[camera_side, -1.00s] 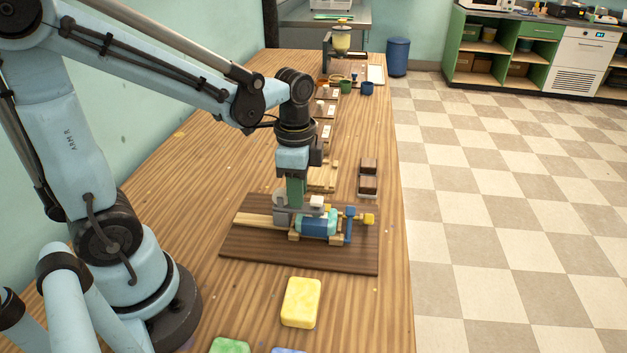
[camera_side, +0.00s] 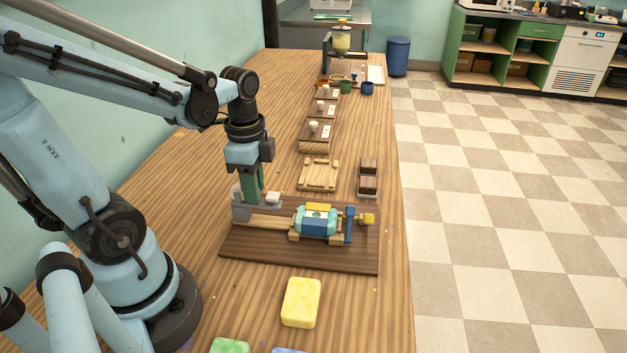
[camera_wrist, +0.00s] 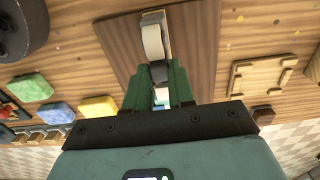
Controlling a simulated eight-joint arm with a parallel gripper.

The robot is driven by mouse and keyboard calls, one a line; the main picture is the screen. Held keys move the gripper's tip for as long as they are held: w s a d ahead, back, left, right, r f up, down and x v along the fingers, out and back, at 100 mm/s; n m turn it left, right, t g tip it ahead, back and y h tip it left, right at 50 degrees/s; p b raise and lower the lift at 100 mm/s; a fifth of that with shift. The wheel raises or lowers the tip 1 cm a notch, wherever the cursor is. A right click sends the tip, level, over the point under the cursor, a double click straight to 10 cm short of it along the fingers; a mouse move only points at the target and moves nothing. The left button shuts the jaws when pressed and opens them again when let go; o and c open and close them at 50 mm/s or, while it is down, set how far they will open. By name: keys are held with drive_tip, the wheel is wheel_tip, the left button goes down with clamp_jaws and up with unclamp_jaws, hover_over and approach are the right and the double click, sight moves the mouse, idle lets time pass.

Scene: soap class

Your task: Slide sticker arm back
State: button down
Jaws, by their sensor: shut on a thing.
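The sticker arm (camera_side: 246,206) is a grey slide with a white block at its right end, on a light wooden rail (camera_side: 268,220) of a dark wooden board (camera_side: 300,259). It stands at the rail's left end. My gripper (camera_side: 248,198) is shut on the sticker arm from above; in the wrist view its green fingers (camera_wrist: 159,92) close around a dark part of it. A teal and blue soap bar (camera_side: 317,222) lies in the cradle to the right, with a yellow strip along its top and a pale label with a green mark on its front. A gap separates the arm from the soap.
A blue upright with a yellow knob (camera_side: 368,219) stands right of the soap. A yellow soap (camera_side: 301,302) lies in front of the board. A wooden tray (camera_side: 318,175) and a dark two-part block (camera_side: 368,177) lie behind it.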

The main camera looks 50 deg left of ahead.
drive_tip(key=shift+s+a, duration=0.2)
drive_tip(key=shift+a, duration=0.05)
drive_tip(key=c, duration=1)
unclamp_jaws()
drive_tip(key=shift+o, duration=0.2)
drive_tip(key=shift+d, duration=0.1)
wheel_tip(320, 180, up, 12)
drive_tip(key=w+d+f+n+t, duration=0.5)
drive_tip(key=d+f+n+t, duration=0.1)
drive_tip(key=d+n+t, duration=0.1)
drive_tip(key=shift+d+n, duration=0.75)
drive_tip(key=shift+n, duration=0.25)
